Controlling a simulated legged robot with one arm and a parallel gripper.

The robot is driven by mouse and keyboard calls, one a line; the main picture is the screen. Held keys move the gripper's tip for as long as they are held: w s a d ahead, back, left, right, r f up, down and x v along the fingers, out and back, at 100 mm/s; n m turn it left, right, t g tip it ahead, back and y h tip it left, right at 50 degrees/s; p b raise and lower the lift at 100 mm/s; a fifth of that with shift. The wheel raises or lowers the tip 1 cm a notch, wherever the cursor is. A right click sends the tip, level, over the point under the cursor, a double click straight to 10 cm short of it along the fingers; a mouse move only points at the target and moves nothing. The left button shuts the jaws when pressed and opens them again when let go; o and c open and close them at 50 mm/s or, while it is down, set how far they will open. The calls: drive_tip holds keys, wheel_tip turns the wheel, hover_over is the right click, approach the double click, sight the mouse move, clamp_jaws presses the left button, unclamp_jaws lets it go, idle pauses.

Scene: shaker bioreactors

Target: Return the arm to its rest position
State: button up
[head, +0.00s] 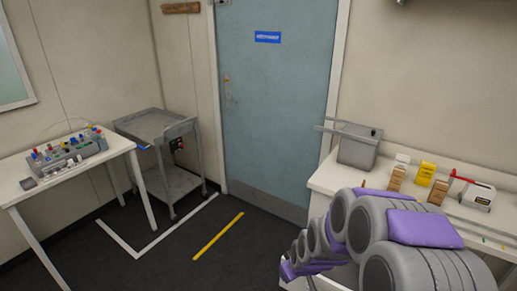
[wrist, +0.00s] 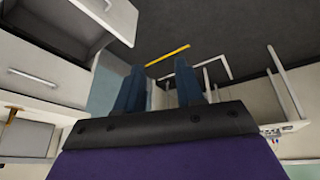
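My arm (head: 385,235), grey with purple panels, reaches in from the lower right of the head view, in front of the right-hand bench. It is bent, and its far end is low near the bottom edge. My gripper's fingers cannot be made out in the head view. In the wrist view my gripper (wrist: 160,68) shows two dark blue fingers standing apart. The gap between them is empty, with floor and a pale surface behind it. The gripper is open and touches nothing that I can see.
The white bench (head: 325,178) at right holds a grey box (head: 358,150), small boxes and a white device (head: 478,195). A grey cart (head: 160,127) stands by the blue door (head: 272,100). A white table (head: 20,190) with instruments is at left. Floor by the yellow line (head: 218,235) is clear.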

drive_tip(key=s+d+r+m+g, duration=0.1)
drive_tip(key=s+r, duration=0.4)
drive_tip(key=s, duration=0.6)
drive_tip(key=s+d+r+m+g+h, duration=0.1)
drive_tip(key=s+d+r+m+g, duration=0.1)
drive_tip(key=s+r, duration=0.4)
drive_tip(key=s+d+r+m+g, duration=0.1)
drive_tip(key=s+r+m+g, duration=0.2)
drive_tip(key=s, duration=1.3)
wheel_tip(320, 180, up, 2)
drive_tip(key=shift+s+d+r+h, duration=0.15)
drive_tip(key=shift+s+h, duration=0.15)
drive_tip(key=shift+s, duration=0.1)
